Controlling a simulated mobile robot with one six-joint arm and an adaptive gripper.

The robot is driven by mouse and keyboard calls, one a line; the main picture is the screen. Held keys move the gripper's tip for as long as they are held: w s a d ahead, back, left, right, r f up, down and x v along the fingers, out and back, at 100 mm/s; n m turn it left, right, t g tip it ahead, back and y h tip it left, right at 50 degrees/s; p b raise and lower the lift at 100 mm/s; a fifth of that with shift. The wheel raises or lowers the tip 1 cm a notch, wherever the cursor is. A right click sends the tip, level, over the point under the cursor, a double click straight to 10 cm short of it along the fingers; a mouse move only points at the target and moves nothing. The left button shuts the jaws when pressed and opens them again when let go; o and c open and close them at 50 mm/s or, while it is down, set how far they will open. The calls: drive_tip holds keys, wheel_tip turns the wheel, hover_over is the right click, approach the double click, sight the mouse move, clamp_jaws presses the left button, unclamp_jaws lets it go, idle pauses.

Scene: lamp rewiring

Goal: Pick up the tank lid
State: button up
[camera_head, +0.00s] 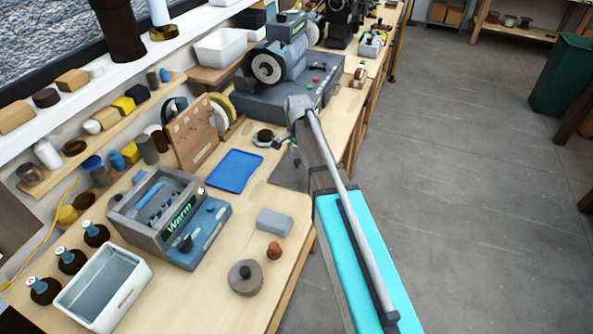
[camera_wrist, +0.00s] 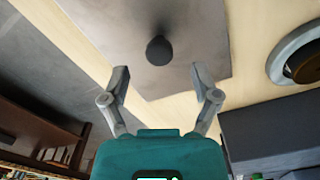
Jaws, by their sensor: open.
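The tank lid appears as a thin grey plate (camera_wrist: 202,35) with a dark round knob (camera_wrist: 159,50) in the wrist view. My gripper (camera_wrist: 159,72) is open and empty, with its fingers on either side, just below the knob in the picture. I cannot tell the height of the fingers above the plate. In the head view the grey plate (camera_head: 287,174) lies on the bench near its front edge, partly hidden by my arm. The open tank marked "Warm" (camera_head: 182,219) stands to its left, with items inside.
A blue tray (camera_head: 236,170) lies beside the plate. A grey block (camera_head: 274,222), a small brown piece (camera_head: 274,251) and a round grey disc (camera_head: 246,277) are on the near bench. A grinder-like machine (camera_head: 283,68) stands behind. Open floor (camera_head: 470,160) lies right.

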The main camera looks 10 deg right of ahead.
sight(297, 160)
drive_tip(key=shift+a+f+b, duration=0.1)
drive_tip(key=shift+f+b, duration=1.45)
drive_tip(key=shift+f, duration=0.3)
clamp_jaws()
